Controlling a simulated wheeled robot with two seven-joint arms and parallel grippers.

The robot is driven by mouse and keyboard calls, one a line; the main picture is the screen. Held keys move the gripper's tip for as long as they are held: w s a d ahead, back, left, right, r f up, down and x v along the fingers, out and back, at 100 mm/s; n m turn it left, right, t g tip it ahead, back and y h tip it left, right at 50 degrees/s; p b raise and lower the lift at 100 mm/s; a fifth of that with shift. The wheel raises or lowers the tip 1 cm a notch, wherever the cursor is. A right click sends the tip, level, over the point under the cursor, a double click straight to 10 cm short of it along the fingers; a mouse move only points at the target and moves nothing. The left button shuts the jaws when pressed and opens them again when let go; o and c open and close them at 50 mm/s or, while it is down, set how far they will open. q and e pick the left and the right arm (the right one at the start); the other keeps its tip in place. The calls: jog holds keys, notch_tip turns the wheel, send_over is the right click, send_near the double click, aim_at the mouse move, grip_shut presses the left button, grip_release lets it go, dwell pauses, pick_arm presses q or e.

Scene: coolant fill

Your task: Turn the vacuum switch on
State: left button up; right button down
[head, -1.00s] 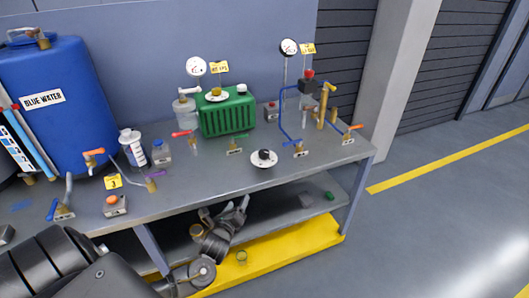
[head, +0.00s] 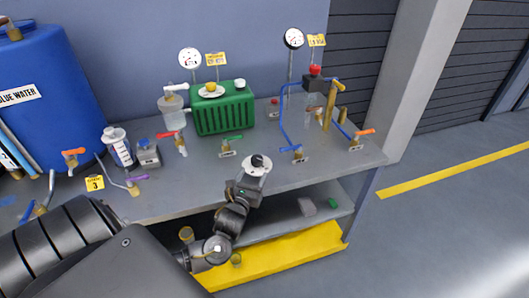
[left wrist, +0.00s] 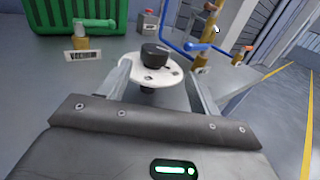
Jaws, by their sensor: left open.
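A black round knob (head: 257,161) sits on a white disc near the front edge of the grey bench. It also shows in the left wrist view (left wrist: 154,52), with the white disc (left wrist: 158,77) under it. No label on it is readable, so I cannot tell for certain that it is the vacuum switch. My left gripper (head: 252,175) is open at the disc. In the left wrist view its fingers (left wrist: 157,70) stand on either side of the disc, with the knob upright just beyond, not gripped. My right gripper is not in view.
Behind the knob stand a green ribbed tank (head: 224,112), a green-handled valve (head: 230,144), a blue-handled valve (head: 297,153) and a small grey box with a red button (head: 273,107). A yellow base (head: 290,250) lies below the bench. Bare bench surrounds the disc.

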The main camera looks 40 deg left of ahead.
aim_at(259, 155)
pick_arm(q)
jog(key=shift+w+a+r, duration=0.25)
jog(key=shift+w+a, duration=0.55)
jog(key=x, duration=0.7)
jog(key=shift+f+p, duration=0.15)
jog(key=shift+p, duration=0.2)
jog(key=shift+w+a, duration=0.15)
jog(key=shift+w, duration=0.4)
jog(key=c, duration=1)
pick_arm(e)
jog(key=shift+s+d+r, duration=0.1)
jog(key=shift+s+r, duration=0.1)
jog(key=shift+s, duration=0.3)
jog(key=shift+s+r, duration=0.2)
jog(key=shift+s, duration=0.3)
